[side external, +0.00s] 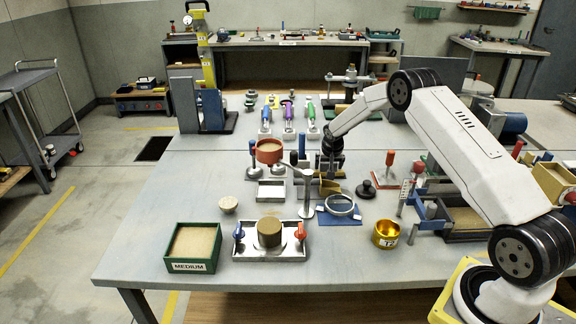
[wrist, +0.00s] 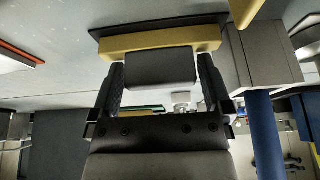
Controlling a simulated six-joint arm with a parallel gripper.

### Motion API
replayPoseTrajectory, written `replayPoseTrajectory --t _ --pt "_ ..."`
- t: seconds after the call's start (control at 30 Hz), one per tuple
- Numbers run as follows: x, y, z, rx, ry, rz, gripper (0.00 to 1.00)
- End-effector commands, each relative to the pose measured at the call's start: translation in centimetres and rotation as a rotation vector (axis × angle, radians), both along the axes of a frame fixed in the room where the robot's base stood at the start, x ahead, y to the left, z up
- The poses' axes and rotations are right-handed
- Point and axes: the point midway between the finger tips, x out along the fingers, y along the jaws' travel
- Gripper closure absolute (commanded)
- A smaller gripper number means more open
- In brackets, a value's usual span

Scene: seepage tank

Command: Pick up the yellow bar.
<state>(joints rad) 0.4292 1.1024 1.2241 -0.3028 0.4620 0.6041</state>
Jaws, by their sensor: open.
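A yellow bar (wrist: 112,48) lies crosswise at the top of the wrist view, against a dark flat plate. A dark grey block (wrist: 160,69) covers the middle of the bar in this view; I cannot tell whether the two are joined. My gripper (wrist: 161,66) is open, with one finger toward each side of the grey block. I see no clear grip on the bar. In the side external view my gripper (side external: 329,152) points down among the fixtures mid-table. A small dull yellow piece (side external: 329,188) shows below it; I cannot tell whether it is the same bar.
A red-rimmed cup (side external: 269,151) on a stand is left of my gripper. A clear ring on a blue mat (side external: 340,219), a gold cup (side external: 386,234) and a green MEDIUM box (side external: 192,248) stand nearer the front. A blue post (wrist: 263,130) is close on the right in the wrist view.

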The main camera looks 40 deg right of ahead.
Motion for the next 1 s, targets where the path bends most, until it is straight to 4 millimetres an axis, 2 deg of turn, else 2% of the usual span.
replayPoseTrajectory --t 0.23,0.53,0.83,1.0 --pt "-0.01 0.01 0.03 0.0 0.0 0.0 0.0" --pt "-0.01 0.01 0.03 0.0 0.0 0.0 0.95" --pt "0.03 0.0 0.18 -0.001 -0.001 0.0 0.95" --pt "0.06 -0.02 0.9 -0.001 -0.001 0.0 0.95"
